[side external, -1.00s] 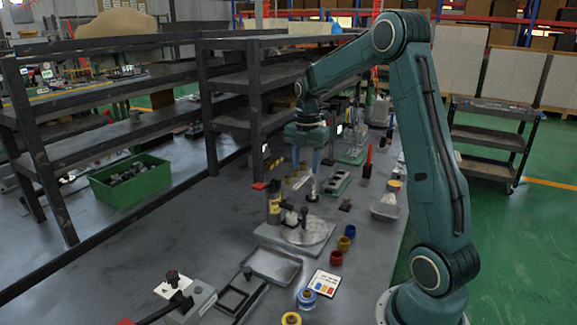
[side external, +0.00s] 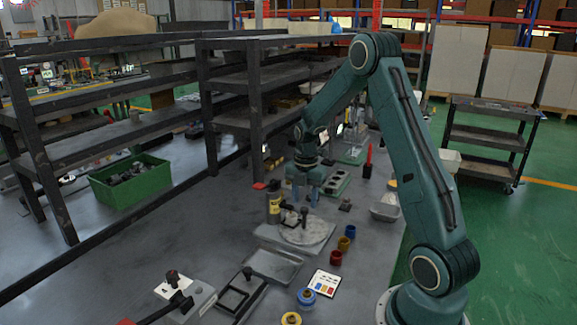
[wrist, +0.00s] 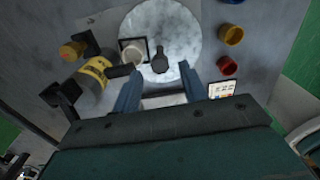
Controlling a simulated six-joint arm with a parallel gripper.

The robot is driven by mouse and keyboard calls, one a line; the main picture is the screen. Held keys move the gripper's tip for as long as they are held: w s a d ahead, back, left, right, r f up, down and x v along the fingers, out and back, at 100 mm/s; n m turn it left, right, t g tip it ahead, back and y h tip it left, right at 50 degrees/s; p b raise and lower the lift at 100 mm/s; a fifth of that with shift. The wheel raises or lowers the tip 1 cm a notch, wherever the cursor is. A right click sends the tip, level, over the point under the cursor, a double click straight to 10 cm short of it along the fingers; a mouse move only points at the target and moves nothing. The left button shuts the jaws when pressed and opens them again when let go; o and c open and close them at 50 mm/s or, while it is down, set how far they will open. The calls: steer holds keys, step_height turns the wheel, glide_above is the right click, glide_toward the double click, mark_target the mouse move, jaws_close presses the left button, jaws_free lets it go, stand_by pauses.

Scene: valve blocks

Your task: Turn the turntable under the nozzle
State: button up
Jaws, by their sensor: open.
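The turntable (side external: 308,232) is a round pale grey disc on a flat base plate (side external: 270,236); it also shows in the wrist view (wrist: 178,22). A dark upright knob (side external: 304,215) stands on the disc, and shows in the wrist view (wrist: 159,62) just ahead of the fingers. A small block with a white top (side external: 291,218) sits at the disc's edge. A yellow and black cylinder (side external: 273,207), likely the nozzle unit, stands beside the disc. My gripper (side external: 305,198) is open and empty, above and behind the disc; its two blue fingers (wrist: 160,88) are apart, on either side of the knob's line.
A grey tray (side external: 273,266) and a colour card (side external: 325,283) lie in front. A green bin (side external: 130,180) stands left. The bench between bin and turntable is mostly clear.

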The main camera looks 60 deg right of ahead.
mark_target(304, 220)
steer(key=shift+f, duration=1.2)
jaws_close()
